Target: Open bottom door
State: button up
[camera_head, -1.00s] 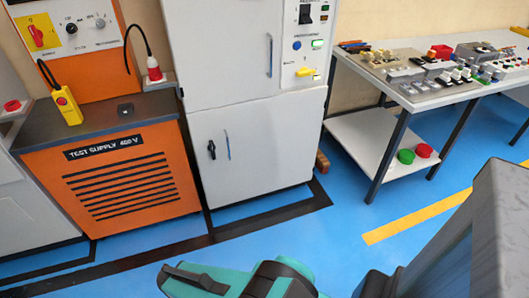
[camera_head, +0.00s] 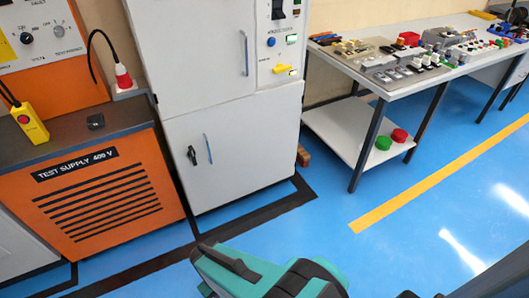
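The bottom door (camera_head: 235,155) is the light grey lower front panel of the tall cabinet, and it looks shut. A small black latch (camera_head: 192,155) and a slim blue-grey bar handle (camera_head: 208,148) sit on its left part. The cabinet's upper door (camera_head: 195,50) is also shut, with a vertical handle (camera_head: 245,53) on its right side. My teal and black arm end with my gripper (camera_head: 225,268) is at the bottom edge, in front of and below the door, apart from it. The fingers cannot be made out clearly, and nothing is seen held.
An orange test supply unit (camera_head: 100,200) stands close on the cabinet's left. A workbench (camera_head: 390,92) with parts and a lower shelf (camera_head: 335,130) stands to the right. A brown block (camera_head: 303,156) lies beside the cabinet. The blue floor (camera_head: 310,225) in front is clear.

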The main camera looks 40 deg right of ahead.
aim_at(242, 147)
jog(key=u, duration=1.55)
jog(key=k, duration=0.1)
jog(key=z, duration=2.85)
jog(key=k, duration=0.9)
jog(key=u, duration=0.15)
jog(key=i, duration=0.7)
jog(key=u, duration=0.05)
